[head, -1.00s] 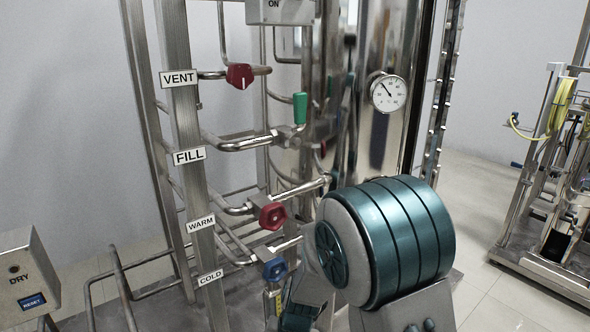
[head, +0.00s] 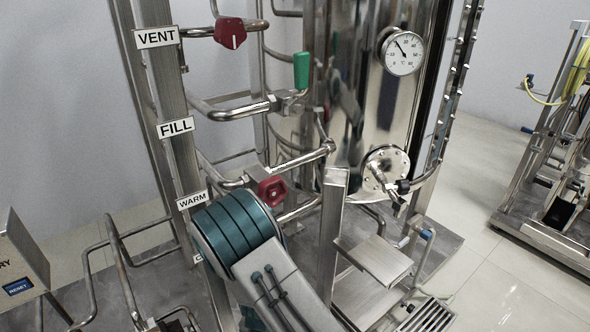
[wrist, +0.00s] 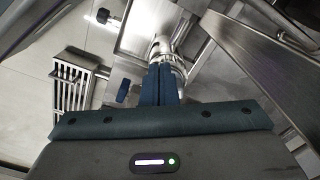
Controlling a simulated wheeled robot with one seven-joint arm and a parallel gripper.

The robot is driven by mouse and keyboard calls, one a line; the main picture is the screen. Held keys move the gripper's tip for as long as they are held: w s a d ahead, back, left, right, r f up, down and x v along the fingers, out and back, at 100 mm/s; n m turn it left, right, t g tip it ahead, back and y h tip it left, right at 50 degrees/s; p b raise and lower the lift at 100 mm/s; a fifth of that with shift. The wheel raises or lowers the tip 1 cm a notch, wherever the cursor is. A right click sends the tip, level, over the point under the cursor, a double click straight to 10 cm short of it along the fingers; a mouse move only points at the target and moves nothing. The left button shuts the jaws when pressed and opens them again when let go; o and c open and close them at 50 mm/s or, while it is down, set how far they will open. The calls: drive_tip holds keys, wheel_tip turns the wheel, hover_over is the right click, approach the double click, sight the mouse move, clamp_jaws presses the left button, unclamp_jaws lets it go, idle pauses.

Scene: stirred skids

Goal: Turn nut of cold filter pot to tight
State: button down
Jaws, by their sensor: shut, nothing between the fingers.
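My gripper (wrist: 159,68) shows in the wrist view with its two dark blue fingers shut together and nothing between them. A shiny ringed metal fitting (wrist: 172,55) lies just beyond the fingertips. I cannot tell if the fingers touch it, or if it is the nut of the cold filter pot. In the head view my teal arm joint and grey link cover the low front of the skid. They hide the gripper, most of the COLD label and the blue valve knob. No pot or nut can be made out there.
The head view shows the red WARM knob (head: 272,190), the WARM label (head: 192,200), a steel upright (head: 331,235) right of my arm and the tank gauge (head: 401,51). A slotted drain tray (wrist: 80,78) and a blue handle (wrist: 123,92) lie left of my fingers.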

wheel_tip(320, 180, down, 6)
drive_tip(key=b, duration=0.4)
drive_tip(key=shift+w, duration=0.3)
idle(0.6)
drive_tip(key=shift+w+a+r+p, duration=0.1)
drive_tip(key=shift+w+a+p, duration=0.2)
drive_tip(key=shift+a+p, duration=0.45)
drive_tip(key=shift+s+d, duration=0.15)
drive_tip(key=r+p, duration=0.3)
drive_tip(key=r, duration=0.1)
drive_tip(key=r+p, duration=0.2)
drive_tip(key=shift+s+p, duration=0.3)
